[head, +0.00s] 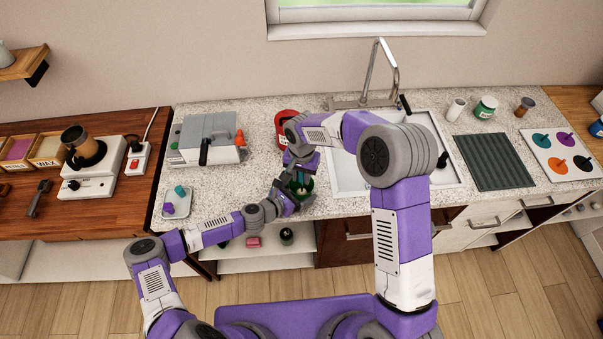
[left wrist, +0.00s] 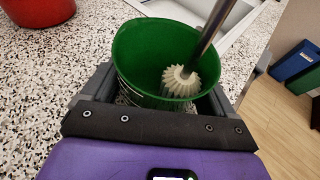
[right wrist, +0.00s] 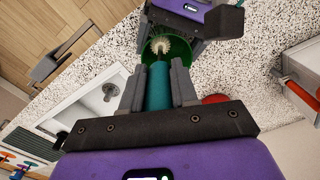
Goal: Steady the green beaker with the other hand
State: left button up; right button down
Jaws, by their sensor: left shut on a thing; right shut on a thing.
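My right gripper (right wrist: 160,85) is shut on the teal handle of a brush (right wrist: 157,88) above the beaker. The brush's pale bristle head (left wrist: 181,80) is inside the beaker's mouth, on a metal shaft. In the head view the arms partly hide the beaker.
A red container (head: 283,117) stands behind my grippers. The sink (head: 345,178) is to the right, with a dark ridged mat (head: 495,162) and a board with coloured discs beyond it. A grey machine (head: 210,128) and small tray (head: 177,213) are left. The counter's front edge is close.

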jog(key=shift+r, duration=4)
jog(key=s+d+r, duration=0.1)
jog(key=s+r, duration=0.3)
jog(key=s, duration=0.4)
jog(key=shift+d, duration=0.1)
pick_arm(q)
jog(key=o, duration=0.9)
jog(key=v, duration=1.2)
jog(key=shift+s, duration=0.1)
